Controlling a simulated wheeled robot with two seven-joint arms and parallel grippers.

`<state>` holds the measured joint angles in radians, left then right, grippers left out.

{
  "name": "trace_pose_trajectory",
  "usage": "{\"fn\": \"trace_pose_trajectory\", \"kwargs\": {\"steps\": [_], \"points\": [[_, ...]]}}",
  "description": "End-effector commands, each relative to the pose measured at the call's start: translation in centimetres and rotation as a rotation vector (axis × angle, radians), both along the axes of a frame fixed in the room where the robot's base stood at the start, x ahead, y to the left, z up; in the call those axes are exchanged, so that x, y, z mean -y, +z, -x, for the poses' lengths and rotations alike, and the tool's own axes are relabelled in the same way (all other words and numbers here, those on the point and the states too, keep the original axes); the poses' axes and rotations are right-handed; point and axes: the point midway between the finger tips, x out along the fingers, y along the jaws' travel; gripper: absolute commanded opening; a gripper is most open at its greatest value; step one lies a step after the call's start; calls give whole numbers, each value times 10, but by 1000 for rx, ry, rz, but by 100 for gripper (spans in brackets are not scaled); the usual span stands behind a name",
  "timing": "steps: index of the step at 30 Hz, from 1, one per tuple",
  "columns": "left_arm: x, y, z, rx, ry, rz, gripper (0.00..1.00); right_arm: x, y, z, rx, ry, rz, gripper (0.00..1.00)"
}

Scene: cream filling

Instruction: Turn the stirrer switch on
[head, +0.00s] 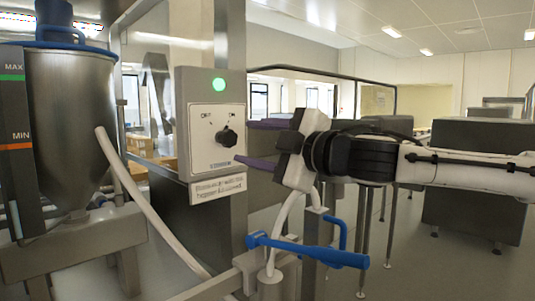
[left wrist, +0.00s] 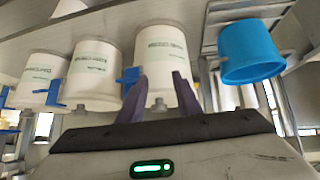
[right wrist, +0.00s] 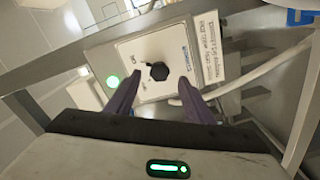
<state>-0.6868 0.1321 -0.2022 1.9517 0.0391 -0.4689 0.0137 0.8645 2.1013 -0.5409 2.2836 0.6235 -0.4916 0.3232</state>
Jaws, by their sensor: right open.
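The stirrer switch is a black knob (head: 227,137) on a white plate marked OFF and ON, set in a grey box (head: 183,90). A green lamp (head: 219,84) glows above it. I cannot tell clearly which mark the knob points at. My right gripper (head: 243,142) is open just right of the plate, its purple fingers pointing at it. In the right wrist view the knob (right wrist: 157,71) lies between and just beyond the fingertips (right wrist: 158,87), seemingly untouched. My left gripper (left wrist: 157,84) shows only in its wrist view, open and empty.
A steel hopper (head: 72,110) with a pale hose stands left of the switch box. A blue-handled lever (head: 305,250) sits below my right gripper. The left wrist view shows several white containers (left wrist: 97,75) and a blue one (left wrist: 250,50).

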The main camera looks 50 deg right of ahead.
Motion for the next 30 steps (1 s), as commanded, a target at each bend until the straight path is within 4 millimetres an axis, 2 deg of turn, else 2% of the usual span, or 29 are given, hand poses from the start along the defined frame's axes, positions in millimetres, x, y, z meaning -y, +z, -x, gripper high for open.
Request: {"fn": "trace_pose_trajectory", "kwargs": {"steps": [3,10,30], "points": [[4,-5,1,-3,-5,3,31,-2,0,21,3,-3,4,48],[5,-4,0,0,-6,4,31,-4,0,42,0,-1,1,48],[3,-4,-1,2,-4,2,31,-5,0,45,-1,0,-1,48]]}}
